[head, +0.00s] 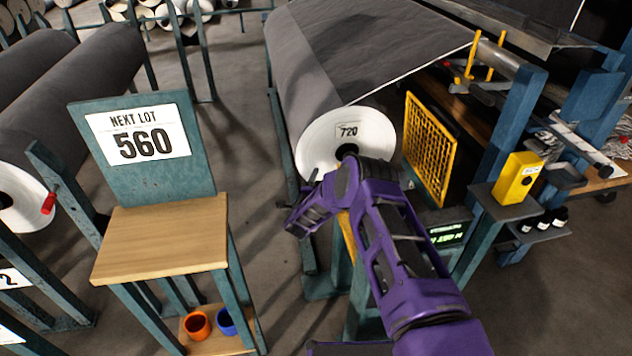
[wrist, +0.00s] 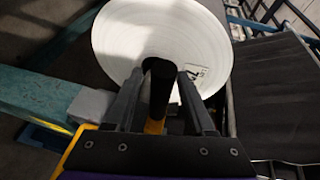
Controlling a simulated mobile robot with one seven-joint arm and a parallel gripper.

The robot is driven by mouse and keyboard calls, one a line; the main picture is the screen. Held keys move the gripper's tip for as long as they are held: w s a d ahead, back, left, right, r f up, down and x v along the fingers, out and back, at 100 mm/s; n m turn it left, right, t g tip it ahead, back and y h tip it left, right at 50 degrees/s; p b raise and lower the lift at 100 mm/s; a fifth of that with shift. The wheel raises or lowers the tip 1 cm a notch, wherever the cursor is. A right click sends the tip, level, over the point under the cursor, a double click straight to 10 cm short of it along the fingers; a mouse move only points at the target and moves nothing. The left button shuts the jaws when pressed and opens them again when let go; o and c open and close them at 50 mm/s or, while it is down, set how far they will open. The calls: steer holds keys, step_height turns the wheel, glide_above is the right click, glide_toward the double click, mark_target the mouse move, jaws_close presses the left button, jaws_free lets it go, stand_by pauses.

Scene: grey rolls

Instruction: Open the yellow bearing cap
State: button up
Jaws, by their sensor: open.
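The grey roll (head: 305,65) has a white end face (head: 322,150) labelled 720. In the wrist view the white end face (wrist: 120,35) fills the top middle, with a dark shaft (wrist: 160,80) coming out of it. A yellow part (wrist: 155,127), likely the bearing cap, shows low between my fingers, mostly hidden. Another yellow piece (wrist: 75,152) shows at lower left. In the head view a yellow strip (head: 346,228) shows behind my purple arm. My gripper (wrist: 160,75) is open, its fingers on either side of the shaft in the picture; contact cannot be told.
A teal stand (head: 140,185) with a 560 sign and wooden shelf (head: 160,240) stands left. Orange (head: 197,324) and blue (head: 228,320) cups sit below. A yellow mesh guard (head: 428,150) and yellow box (head: 517,178) are right. A teal beam (wrist: 40,98) runs left of my gripper.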

steer(key=shift+w+d+f, duration=0.1)
steer(key=shift+w, duration=0.45)
jaws_close()
stand_by(1.1)
